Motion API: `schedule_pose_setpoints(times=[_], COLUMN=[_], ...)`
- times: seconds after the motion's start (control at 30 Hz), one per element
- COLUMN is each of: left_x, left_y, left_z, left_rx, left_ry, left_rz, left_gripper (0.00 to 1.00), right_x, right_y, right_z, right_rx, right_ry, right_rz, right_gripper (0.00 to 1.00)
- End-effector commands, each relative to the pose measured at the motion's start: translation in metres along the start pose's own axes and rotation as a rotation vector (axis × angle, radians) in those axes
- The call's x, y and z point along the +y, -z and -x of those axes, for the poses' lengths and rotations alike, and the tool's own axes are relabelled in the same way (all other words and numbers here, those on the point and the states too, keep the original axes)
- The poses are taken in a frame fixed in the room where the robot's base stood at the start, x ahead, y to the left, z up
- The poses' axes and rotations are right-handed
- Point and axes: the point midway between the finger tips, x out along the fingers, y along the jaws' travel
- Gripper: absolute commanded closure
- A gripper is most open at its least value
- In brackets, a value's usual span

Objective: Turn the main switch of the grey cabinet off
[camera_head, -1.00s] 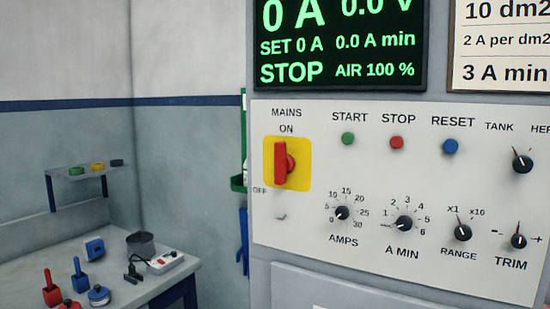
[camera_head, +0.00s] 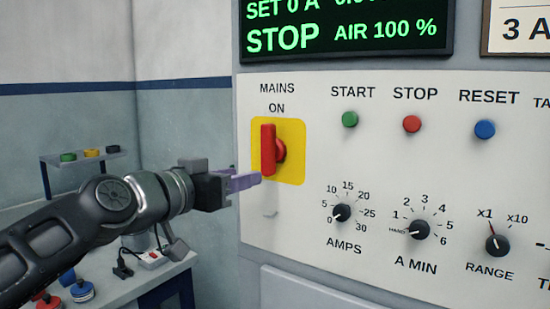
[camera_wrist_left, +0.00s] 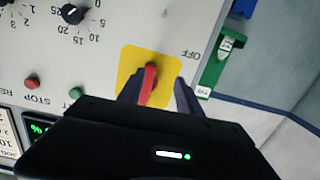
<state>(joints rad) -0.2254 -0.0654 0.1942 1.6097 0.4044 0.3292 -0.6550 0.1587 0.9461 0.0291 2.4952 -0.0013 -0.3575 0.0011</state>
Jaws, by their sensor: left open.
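The main switch is a red handle (camera_head: 268,150) on a yellow plate (camera_head: 293,150), on the light front panel of the grey cabinet (camera_head: 290,250). The handle stands upright under the word ON. My left gripper (camera_head: 247,181) comes in from the left, with its fingertips by the handle's lower end. In the left wrist view, the open fingers (camera_wrist_left: 158,92) lie on either side of the red handle (camera_wrist_left: 149,82). I cannot tell whether they touch it. The OFF label is hidden by the gripper in the head view but shows in the wrist view. My right gripper is not in view.
Green START (camera_head: 350,119), red STOP (camera_head: 412,124) and blue RESET (camera_head: 485,129) buttons sit right of the switch. The AMPS knob (camera_head: 341,212) is below right. A green holder (camera_wrist_left: 217,65) is beside the cabinet. A bench (camera_head: 120,285) stands at lower left, behind my arm.

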Motion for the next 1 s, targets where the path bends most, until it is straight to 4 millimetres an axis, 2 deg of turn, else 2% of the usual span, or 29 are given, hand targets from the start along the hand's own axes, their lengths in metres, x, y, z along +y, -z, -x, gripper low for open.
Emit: schedule_pose_setpoints(times=[0.03, 0.1, 0.17, 0.53, 0.77, 1.0], left_x=[0.007, 0.014, 0.018, 0.019, 0.019, 0.021], left_y=[0.022, 0.042, 0.050, 0.053, 0.057, 0.060], left_z=[0.014, 0.027, 0.033, 0.033, 0.014, -0.024], left_rx=[0.038, 0.069, 0.082, 0.086, 0.084, 0.084], left_ry=[-0.011, -0.022, -0.027, -0.029, -0.030, -0.030], left_rz=[-0.023, -0.041, -0.050, -0.053, -0.052, -0.052], left_gripper=[0.58, 0.58, 0.58, 0.58, 0.58, 0.58], right_x=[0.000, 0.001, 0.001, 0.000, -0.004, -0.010], right_y=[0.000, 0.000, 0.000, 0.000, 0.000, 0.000], right_z=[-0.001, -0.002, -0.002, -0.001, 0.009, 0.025], right_rx=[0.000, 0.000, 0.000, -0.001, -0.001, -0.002], right_ry=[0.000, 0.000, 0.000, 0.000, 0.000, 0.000], right_rz=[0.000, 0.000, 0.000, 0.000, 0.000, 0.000], right_gripper=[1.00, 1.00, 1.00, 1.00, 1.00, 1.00])
